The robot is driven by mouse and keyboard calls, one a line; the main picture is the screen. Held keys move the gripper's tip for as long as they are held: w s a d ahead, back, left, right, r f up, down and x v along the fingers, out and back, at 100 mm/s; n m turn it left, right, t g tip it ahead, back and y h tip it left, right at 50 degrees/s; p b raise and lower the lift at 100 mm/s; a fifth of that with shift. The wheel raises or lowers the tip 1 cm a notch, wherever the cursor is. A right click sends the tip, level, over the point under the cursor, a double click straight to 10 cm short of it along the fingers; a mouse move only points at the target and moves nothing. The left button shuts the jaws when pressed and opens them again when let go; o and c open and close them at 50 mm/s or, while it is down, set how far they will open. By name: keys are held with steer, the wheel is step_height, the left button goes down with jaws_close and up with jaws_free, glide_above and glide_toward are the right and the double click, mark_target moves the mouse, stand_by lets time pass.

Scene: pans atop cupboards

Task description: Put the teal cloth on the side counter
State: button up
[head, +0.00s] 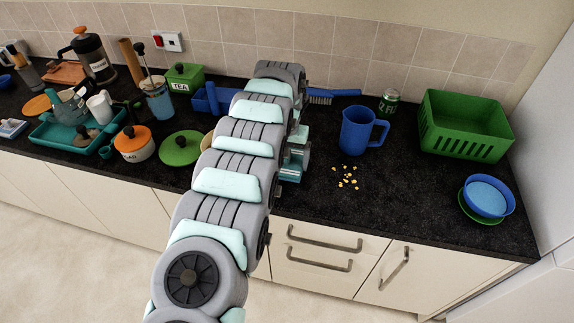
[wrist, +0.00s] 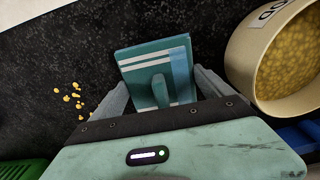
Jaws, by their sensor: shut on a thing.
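The teal cloth (wrist: 160,66) shows in the wrist view as a flat folded square with white stripes and a blue band, with a raised teal part in its middle. My gripper (wrist: 162,92) is shut on it, one grey finger at each side. In the head view a bit of teal (head: 290,174) shows beside my arm, over the dark worktop; my arm hides most of this spot. I cannot tell whether the cloth touches the worktop. The dark speckled counter (head: 400,200) runs along the wall; no separate side counter is clear.
Yellow bits (head: 345,177) lie on the counter right of my gripper, with a blue mug (head: 358,130) behind them. A green crate (head: 463,125) and blue bowl (head: 487,197) stand further right. In the wrist view, a cream container of yellow pieces (wrist: 283,65) is close by. Clutter fills the left.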

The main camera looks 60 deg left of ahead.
mark_target(287, 166)
steer(key=shift+f, duration=1.55)
steer(key=shift+f, duration=0.1)
steer(key=o, duration=1.4)
steer(key=shift+c, duration=0.2)
step_height(287, 166, up, 12)
steer(key=shift+r+b, duration=0.1)
steer(key=shift+b, duration=0.6)
